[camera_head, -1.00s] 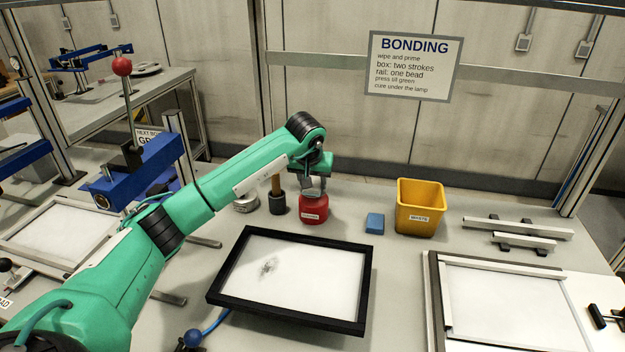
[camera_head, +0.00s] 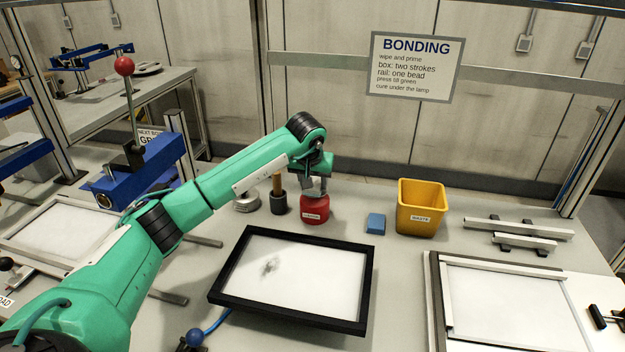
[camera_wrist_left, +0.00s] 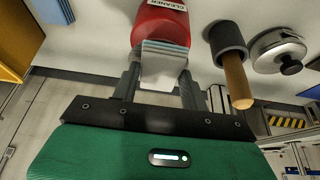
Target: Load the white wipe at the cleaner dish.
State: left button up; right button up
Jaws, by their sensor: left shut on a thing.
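The red cleaner dish (camera_head: 315,211) stands on the bench behind the black-framed panel. In the left wrist view the dish (camera_wrist_left: 160,24) is at top centre with its CLEANER label. My left gripper (camera_head: 316,191) points down over the dish. In the left wrist view the left gripper (camera_wrist_left: 160,82) is shut on the white wipe (camera_wrist_left: 163,63), a pale folded pad between its fingers. The wipe's far end overlaps the dish in that view; I cannot tell whether they touch. The wipe is hard to make out in the head view. My right gripper is not in view.
A dark pot with a wooden handle (camera_head: 278,201) and a metal tin (camera_head: 246,203) stand close left of the dish. A blue block (camera_head: 375,223) and yellow waste bin (camera_head: 420,208) stand to its right. The black-framed panel (camera_head: 292,318) lies in front, with a dark smudge.

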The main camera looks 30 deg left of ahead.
aim_at(315, 183)
pick_arm(q)
jog(key=shift+w+d+r+p, duration=0.1)
jog(key=shift+r+p, duration=0.3)
jog(key=shift+r, duration=0.15)
jog(key=shift+w+d+r+p, duration=0.1)
jog(key=shift+r+p, duration=0.3)
jog(key=shift+r, duration=0.1)
notch_tip(315, 183, up, 2)
jog(key=shift+s+a+r+p, duration=0.1)
jog(key=shift+a+p, duration=0.05)
jog(key=shift+p, duration=0.5)
jog(key=shift+r+p, duration=0.7)
jog(key=shift+r, duration=0.55)
